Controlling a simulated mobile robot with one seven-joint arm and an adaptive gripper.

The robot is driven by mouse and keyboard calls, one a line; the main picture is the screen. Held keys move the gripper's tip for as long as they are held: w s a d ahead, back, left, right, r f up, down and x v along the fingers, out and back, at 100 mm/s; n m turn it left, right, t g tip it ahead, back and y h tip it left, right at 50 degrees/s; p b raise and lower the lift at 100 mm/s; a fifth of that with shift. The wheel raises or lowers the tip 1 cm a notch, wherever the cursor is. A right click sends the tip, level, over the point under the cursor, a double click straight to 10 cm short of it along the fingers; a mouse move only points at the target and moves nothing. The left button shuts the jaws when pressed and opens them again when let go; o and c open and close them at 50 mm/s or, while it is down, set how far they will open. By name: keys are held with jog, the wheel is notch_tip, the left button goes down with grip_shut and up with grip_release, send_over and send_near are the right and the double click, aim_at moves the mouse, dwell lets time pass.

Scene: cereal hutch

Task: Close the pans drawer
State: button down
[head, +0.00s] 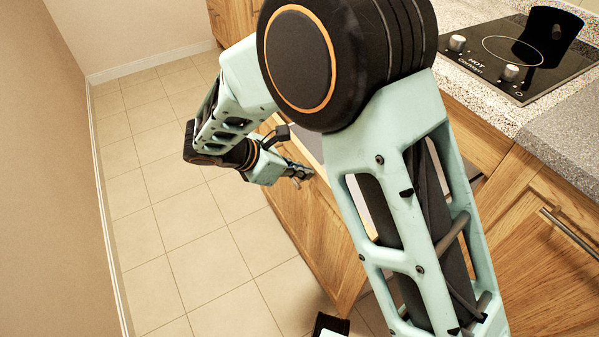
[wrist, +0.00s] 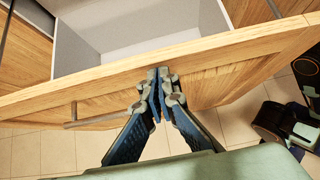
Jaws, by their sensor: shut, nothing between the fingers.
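The pans drawer is pulled out from the wooden cabinet. In the head view its wooden front (head: 305,225) stands out over the floor, partly hidden behind my arm. In the wrist view the drawer front (wrist: 225,80) crosses the picture, with its bar handle (wrist: 95,121) at the left. The grey inside of the drawer (wrist: 150,40) shows beyond the front and looks empty where visible. My gripper (wrist: 160,88) is shut and empty, its fingertips at the outer face of the drawer front, right of the handle. I cannot tell whether they touch it. My gripper also shows in the head view (head: 300,173).
A speckled counter (head: 460,85) with a black hob (head: 515,60) lies above the cabinets at the right. Another cabinet front with a bar handle (head: 570,234) is at the lower right. Tiled floor (head: 170,210) is clear at the left, up to a wall (head: 45,180).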

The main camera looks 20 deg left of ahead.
jog(key=w+d+p, duration=0.2)
jog(key=w+d, duration=0.9)
jog(key=w, duration=0.3)
jog(key=w+d+p, duration=0.3)
jog(key=w+d, duration=0.8)
jog(key=w, duration=0.2)
jog(key=shift+w+r, duration=0.15)
jog(key=shift+w, duration=0.25)
jog(key=shift+d+r, duration=0.1)
jog(key=shift+d, duration=0.1)
